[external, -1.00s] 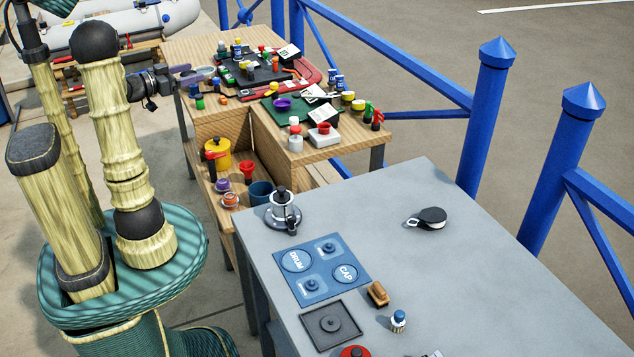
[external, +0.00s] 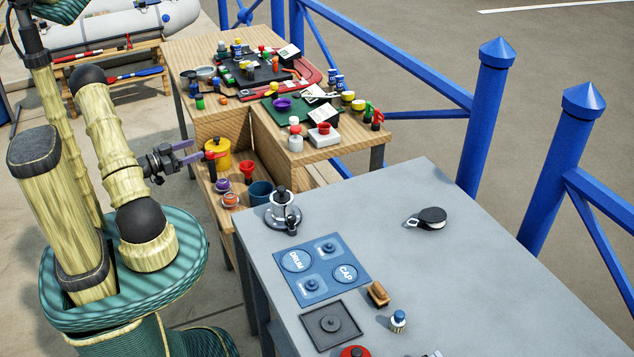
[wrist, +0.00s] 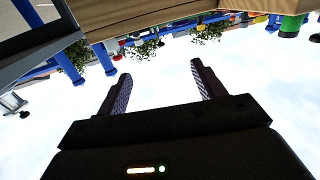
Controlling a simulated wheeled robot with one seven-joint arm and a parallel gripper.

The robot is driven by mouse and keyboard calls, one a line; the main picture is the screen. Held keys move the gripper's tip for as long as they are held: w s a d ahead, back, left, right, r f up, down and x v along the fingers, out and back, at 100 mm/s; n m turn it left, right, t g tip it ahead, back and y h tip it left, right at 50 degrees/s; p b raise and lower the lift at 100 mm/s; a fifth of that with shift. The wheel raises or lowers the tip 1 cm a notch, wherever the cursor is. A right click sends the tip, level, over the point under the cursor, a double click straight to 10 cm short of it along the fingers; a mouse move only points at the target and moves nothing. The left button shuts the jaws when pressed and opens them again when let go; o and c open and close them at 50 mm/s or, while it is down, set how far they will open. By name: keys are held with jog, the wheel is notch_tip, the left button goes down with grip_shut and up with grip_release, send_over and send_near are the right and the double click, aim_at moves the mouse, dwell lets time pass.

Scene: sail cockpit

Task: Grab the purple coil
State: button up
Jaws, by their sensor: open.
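A small purple coil (external: 222,184) sits on the low wooden shelf, just behind a similar orange coil (external: 231,200). A purple ring-shaped thing (external: 283,104) also lies on the green mat on the wooden table; I cannot tell its kind. My gripper (external: 198,150) is open and empty, left of the yellow pot and above and left of the purple coil, apart from it. In the wrist view my gripper (wrist: 160,72) shows two spread fingers with only sky between them. The purple coil does not show clearly there.
A yellow pot (external: 217,156) with a red top, a red funnel-like cup (external: 247,170) and a blue cup (external: 261,193) share the shelf. A grey table (external: 360,220) with a winch (external: 283,213) stands at right. Floor left of the shelf is clear.

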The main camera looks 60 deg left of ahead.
send_near(218, 182)
jog(key=w, duration=0.3)
jog(key=shift+s+a+f, duration=0.1)
jog(key=shift+s+a, duration=0.1)
jog(key=shift+a, duration=0.1)
jog(key=shift+w, duration=0.1)
jog(key=shift+w+a, duration=0.2)
jog(key=shift+w, duration=0.95)
jog(key=shift+w, duration=0.1)
jog(key=w, duration=0.4)
jog(key=shift+w+a, duration=0.4)
